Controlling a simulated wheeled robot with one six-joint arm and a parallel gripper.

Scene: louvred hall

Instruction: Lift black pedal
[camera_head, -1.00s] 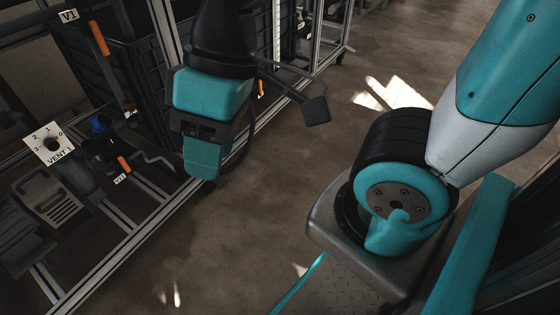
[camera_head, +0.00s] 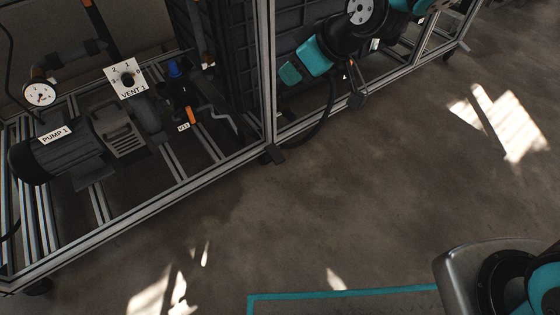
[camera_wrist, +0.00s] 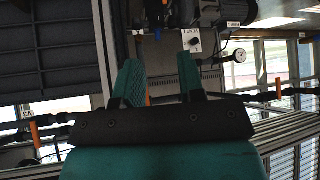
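I cannot make out the pedal in the wrist view.
The metal frame (camera_head: 140,215) holds a pump (camera_head: 62,150), a VENT 1 dial (camera_head: 127,80), a gauge (camera_head: 39,94) and an orange-handled valve (camera_head: 191,115). Open floor (camera_head: 330,215) lies in front, with bright light patches and a teal line (camera_head: 345,293).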

